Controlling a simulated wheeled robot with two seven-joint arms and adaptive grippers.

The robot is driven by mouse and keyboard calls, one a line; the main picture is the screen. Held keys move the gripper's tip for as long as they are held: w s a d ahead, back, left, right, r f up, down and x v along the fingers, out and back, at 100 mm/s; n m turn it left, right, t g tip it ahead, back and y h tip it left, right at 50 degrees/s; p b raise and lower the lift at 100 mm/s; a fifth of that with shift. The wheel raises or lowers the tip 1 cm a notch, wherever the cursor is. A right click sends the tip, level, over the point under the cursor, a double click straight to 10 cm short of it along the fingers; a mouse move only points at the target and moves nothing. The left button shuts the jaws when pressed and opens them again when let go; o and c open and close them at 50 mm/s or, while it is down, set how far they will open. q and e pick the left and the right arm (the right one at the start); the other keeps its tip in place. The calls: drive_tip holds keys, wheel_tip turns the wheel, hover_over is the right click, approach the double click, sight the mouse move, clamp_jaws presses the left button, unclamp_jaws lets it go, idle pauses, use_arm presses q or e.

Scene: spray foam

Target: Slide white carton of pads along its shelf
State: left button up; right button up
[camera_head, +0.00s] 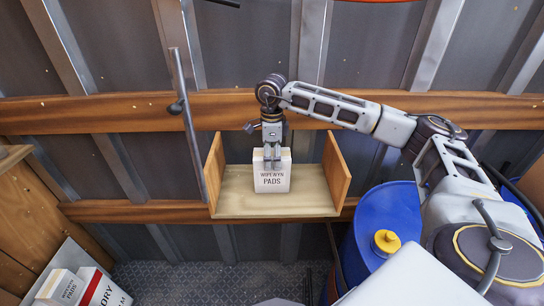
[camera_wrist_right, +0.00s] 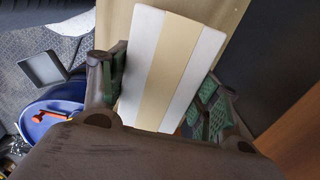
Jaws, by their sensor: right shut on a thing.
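The white carton of pads (camera_head: 272,181), printed "WIPEWYN PADS", stands upright on a small wooden shelf (camera_head: 310,201) with a side wall at each end. It is around the middle of the shelf, with bare board on both sides. My right gripper (camera_head: 272,160) reaches down from above and is shut on the carton's upper part. In the right wrist view the carton (camera_wrist_right: 150,85) shows white with a tan stripe, between the two green-padded fingers (camera_wrist_right: 165,95). My left gripper is not in view.
A blue drum (camera_head: 385,222) with a yellow cap (camera_head: 386,242) stands right of the shelf, below my right arm. A thin metal bar (camera_head: 188,120) rises by the shelf's left wall. More white cartons (camera_head: 62,287) sit in a tray at lower left.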

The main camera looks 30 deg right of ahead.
drive_tip(key=w+a, duration=0.6)
drive_tip(key=a, duration=0.3)
drive_tip(key=shift+a+p, duration=0.3)
drive_tip(key=shift+a, duration=0.1)
idle(1.3)
drive_tip(key=o, duration=1.3)
wheel_tip(320, 180, up, 12)
drive_tip(key=shift+f, duration=0.1)
idle(0.7)
